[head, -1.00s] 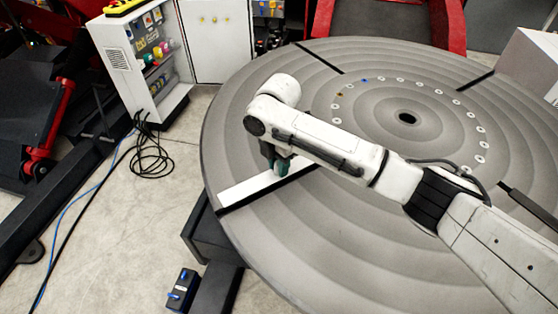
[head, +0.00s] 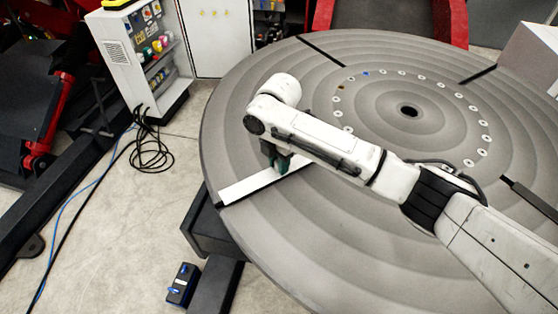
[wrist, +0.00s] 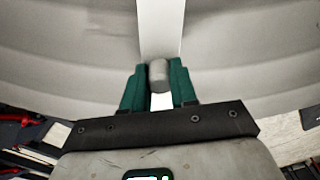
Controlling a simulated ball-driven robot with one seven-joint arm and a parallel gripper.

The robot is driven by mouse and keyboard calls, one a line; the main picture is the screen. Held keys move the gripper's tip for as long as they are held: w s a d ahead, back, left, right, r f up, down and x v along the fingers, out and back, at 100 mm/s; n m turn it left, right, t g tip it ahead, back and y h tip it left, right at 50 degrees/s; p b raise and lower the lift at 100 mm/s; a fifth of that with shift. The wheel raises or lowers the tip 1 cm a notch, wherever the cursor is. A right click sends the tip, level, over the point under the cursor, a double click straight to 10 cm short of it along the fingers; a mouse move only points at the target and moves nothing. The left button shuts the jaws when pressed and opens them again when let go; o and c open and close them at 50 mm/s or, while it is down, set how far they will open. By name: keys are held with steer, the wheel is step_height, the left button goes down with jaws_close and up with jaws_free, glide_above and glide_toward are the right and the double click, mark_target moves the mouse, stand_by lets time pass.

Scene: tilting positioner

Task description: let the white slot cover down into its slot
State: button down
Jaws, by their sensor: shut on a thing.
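The white slot cover (head: 246,188) is a long flat strip lying along a radial slot of the big grey round table, at its left side. A thin dark line of the slot shows along its lower outer edge. My gripper (head: 281,165) is over the cover, fingers pointing down. In the wrist view the green fingers of my gripper (wrist: 158,82) are shut on a grey round knob (wrist: 158,72) on the white cover (wrist: 160,25). I cannot tell whether the cover is flush with the table or slightly above it.
The grey round table (head: 330,240) has other dark slots (head: 320,47) and a ring of bolt holes around its hub. A white control cabinet (head: 140,60) stands behind left. A small black box with blue parts (head: 182,284) lies on the floor.

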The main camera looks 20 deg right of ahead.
steer(key=shift+f+b, duration=0.6)
steer(key=shift+f, duration=0.65)
steer(key=shift+c, duration=1.6)
jaws_free()
steer(key=shift+r+p, duration=3.2)
steer(key=shift+r, duration=0.35)
